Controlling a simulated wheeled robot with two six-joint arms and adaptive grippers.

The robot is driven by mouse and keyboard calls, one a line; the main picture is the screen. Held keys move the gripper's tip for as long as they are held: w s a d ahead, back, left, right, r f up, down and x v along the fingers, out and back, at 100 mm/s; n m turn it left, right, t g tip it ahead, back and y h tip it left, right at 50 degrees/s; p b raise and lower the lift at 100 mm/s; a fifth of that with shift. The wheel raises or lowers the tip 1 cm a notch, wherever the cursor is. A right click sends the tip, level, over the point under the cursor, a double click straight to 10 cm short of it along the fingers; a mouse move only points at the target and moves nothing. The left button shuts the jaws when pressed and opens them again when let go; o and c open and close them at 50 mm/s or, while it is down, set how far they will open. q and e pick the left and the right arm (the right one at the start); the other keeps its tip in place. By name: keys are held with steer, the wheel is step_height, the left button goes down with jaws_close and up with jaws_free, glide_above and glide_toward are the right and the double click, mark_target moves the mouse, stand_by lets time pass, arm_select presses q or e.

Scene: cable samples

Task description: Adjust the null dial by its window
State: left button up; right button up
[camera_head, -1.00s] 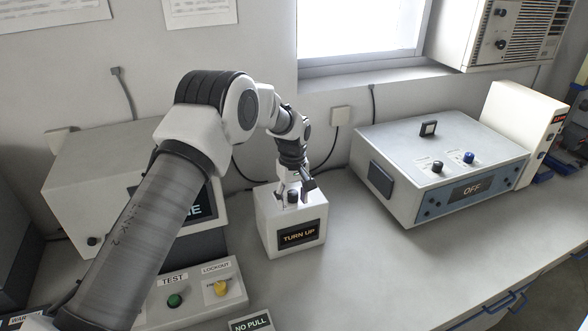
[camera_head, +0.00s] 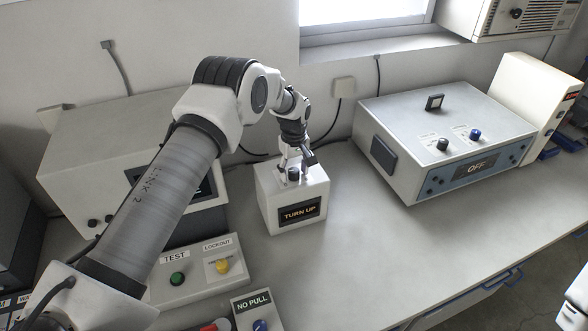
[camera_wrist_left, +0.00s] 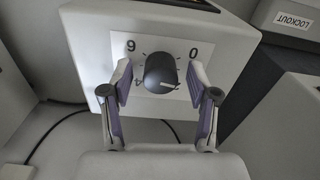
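The null dial is a dark knob (camera_wrist_left: 160,74) on a white scale plate, on top of a small white box (camera_head: 265,207); it also shows in the head view (camera_head: 293,175). Its pointer line aims to the right in the wrist view. The window on the box front (camera_head: 299,213) reads "TURN UP". My left gripper (camera_head: 296,164) is over the box top. In the wrist view its two fingers (camera_wrist_left: 160,80) stand on either side of the knob, with a gap on each side. My right gripper is not in view.
A control panel with a green TEST button (camera_head: 177,279) and a yellow LOCKOUT knob (camera_head: 222,266) is in front left. A NO PULL panel (camera_head: 253,302) is nearby. A larger instrument (camera_head: 400,180) reading "OFF" stands right. The bench between is clear.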

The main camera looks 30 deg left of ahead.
arm_select(q)
steer(key=shift+s+d+r, duration=0.1)
steer(key=shift+s, duration=0.05)
jaws_close()
steer(key=shift+m+b, duration=0.4)
steer(key=m+b, duration=0.1)
steer(key=m, duration=0.1)
steer(key=shift+f+m+b, duration=0.2)
steer(key=shift+m+b, duration=0.1)
steer(key=shift+m, duration=0.1)
steer(key=shift+m+b, duration=0.7)
steer(key=shift+m, duration=1.4)
steer(key=shift+s, duration=0.1)
